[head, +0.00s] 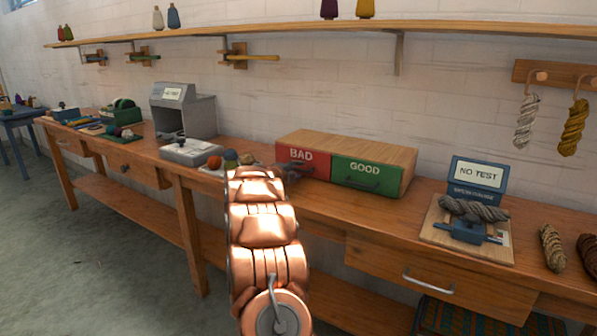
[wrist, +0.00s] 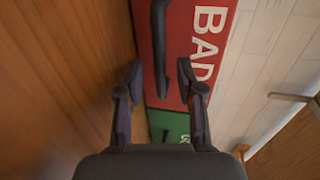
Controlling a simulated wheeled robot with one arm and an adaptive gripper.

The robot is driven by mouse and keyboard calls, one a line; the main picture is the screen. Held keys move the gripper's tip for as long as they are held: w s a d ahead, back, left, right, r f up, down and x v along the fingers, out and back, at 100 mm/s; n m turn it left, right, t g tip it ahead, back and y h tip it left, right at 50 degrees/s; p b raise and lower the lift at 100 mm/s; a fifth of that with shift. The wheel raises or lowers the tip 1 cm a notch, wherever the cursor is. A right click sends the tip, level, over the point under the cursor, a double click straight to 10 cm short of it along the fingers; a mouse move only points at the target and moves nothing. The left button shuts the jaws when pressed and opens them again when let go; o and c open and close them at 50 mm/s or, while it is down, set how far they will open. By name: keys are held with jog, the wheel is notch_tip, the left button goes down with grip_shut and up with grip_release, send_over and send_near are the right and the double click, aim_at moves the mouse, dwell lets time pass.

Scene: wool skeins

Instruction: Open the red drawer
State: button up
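The red drawer (head: 310,156), labelled BAD, is the left one of two drawer fronts in a wooden box on the workbench. It looks shut. In the wrist view my gripper (wrist: 163,80) is open, with one dark finger on each side. The drawer's dark bar handle (wrist: 159,40) runs from the top edge down to between the fingertips. The red front (wrist: 174,20) fills the middle behind it. I cannot tell whether either finger touches the handle.
The green GOOD drawer (head: 365,176) adjoins on the right and looks shut. Wool balls (head: 230,156) and a grey device (head: 190,151) stand to the left. A NO TEST gauge (head: 477,178) with a grey skein stands right. Bare bench top (head: 400,212) lies between.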

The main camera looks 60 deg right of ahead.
jog(key=shift+x, duration=0.75)
jog(key=shift+c, duration=0.2)
grip_shut()
